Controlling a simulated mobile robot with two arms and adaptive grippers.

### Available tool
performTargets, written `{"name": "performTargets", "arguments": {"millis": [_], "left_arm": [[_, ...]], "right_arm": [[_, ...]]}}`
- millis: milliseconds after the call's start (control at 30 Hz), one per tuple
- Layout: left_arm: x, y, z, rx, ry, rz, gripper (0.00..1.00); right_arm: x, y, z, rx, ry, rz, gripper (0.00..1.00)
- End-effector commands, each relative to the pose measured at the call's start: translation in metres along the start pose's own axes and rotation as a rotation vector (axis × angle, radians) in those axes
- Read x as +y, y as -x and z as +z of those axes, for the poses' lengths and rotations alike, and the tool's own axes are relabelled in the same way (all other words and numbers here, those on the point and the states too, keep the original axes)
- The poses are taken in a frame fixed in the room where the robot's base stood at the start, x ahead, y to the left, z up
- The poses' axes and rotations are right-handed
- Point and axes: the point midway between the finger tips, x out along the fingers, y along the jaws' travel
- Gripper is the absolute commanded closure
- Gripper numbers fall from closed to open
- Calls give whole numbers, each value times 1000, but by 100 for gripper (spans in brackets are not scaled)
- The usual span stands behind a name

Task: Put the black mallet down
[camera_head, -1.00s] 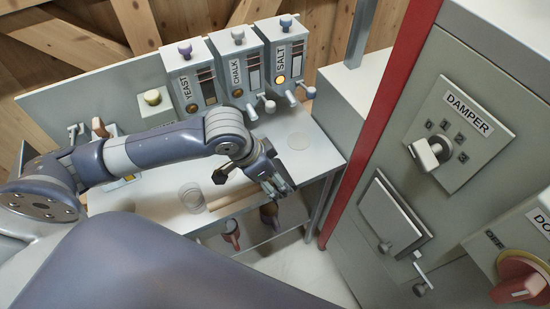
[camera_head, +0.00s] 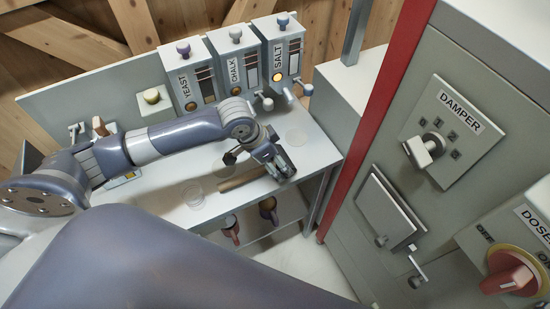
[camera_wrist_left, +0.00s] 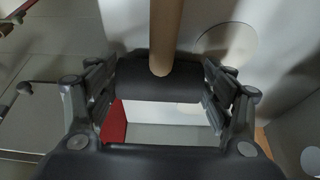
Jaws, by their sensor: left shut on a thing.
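My left gripper (camera_head: 277,163) is shut on the black mallet, over the right end of the grey bench (camera_head: 165,208). In the left wrist view the mallet's black head (camera_wrist_left: 185,84) lies crosswise between the two fingers of the left gripper (camera_wrist_left: 158,88). Its pale wooden handle (camera_wrist_left: 165,30) runs to the top of the picture. In the head view the handle (camera_head: 240,180) points left, low over the bench front; the gripper hides most of the head. I cannot tell whether the mallet touches the bench. My right gripper is not in view.
Dispensers marked YEAST (camera_head: 190,75), CHALK (camera_head: 236,62) and SALT (camera_head: 283,50) stand at the back. A pale disc (camera_head: 295,140) lies behind the gripper. A red post (camera_head: 385,90) and the DAMPER cabinet (camera_head: 430,85) bound the right.

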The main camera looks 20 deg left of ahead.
Motion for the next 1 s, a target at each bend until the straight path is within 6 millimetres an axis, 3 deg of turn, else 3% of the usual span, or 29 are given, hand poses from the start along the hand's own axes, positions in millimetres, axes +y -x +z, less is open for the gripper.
{"name": "performTargets", "arguments": {"millis": [133, 167, 233, 700, 867, 1000], "left_arm": [[0, -1, 0, 3, 0, 0, 52], [0, -2, 1, -1, 1, 1, 21], [0, -2, 1, -1, 0, 1, 5], [0, 2, 0, 1, 0, -1, 5], [-1, 23, -1, 3, 0, -2, 5], [-1, 54, 0, 1, -1, -3, 5]], "right_arm": [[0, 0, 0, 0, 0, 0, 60], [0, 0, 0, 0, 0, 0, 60], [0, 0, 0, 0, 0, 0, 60], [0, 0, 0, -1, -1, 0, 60], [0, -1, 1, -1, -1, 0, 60], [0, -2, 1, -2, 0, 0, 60]]}}
